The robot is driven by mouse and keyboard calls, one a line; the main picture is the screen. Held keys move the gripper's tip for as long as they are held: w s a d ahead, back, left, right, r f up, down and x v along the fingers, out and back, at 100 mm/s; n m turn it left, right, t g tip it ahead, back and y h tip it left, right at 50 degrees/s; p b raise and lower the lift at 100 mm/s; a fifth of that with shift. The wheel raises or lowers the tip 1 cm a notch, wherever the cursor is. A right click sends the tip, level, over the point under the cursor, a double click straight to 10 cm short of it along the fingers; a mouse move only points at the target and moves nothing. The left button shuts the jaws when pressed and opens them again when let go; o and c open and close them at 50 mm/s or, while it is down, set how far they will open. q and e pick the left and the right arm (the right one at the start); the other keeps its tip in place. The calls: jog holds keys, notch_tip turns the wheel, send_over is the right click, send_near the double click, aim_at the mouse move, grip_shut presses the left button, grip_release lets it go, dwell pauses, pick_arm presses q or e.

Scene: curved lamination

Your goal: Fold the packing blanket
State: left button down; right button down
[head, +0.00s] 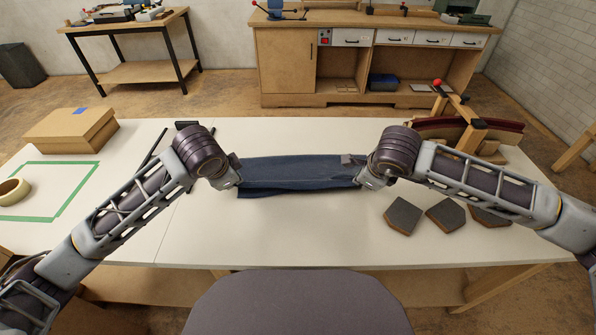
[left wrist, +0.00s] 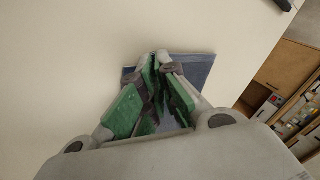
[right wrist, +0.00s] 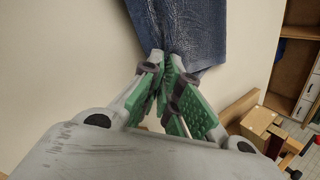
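The packing blanket (head: 300,175) is dark blue and lies as a narrow strip across the middle of the white table, between my two grippers. A layer edge shows along its front side. My left gripper (head: 236,178) is at its left end; in the left wrist view the fingertips (left wrist: 157,62) are drawn together on the blanket (left wrist: 197,70). My right gripper (head: 366,180) is at its right end; in the right wrist view the fingertips (right wrist: 166,62) are closed on the edge of the blanket (right wrist: 185,25). The pinched cloth itself is mostly hidden by the fingers.
Several dark angular pads (head: 403,216) lie on the table at right, near a wooden clamping form (head: 465,125). Cardboard boxes (head: 72,130), a tape roll (head: 13,191) and a green taped outline (head: 88,178) are at left. The table's front middle is clear.

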pick_arm(q)
jog(key=shift+f, duration=0.2)
pick_arm(e)
jog(key=shift+f, duration=0.15)
pick_arm(q)
jog(key=c, duration=1.4)
grip_release()
pick_arm(e)
jog(key=c, duration=1.4)
grip_release()
pick_arm(q)
jog(key=shift+o, duration=0.2)
pick_arm(e)
jog(key=shift+o, duration=0.2)
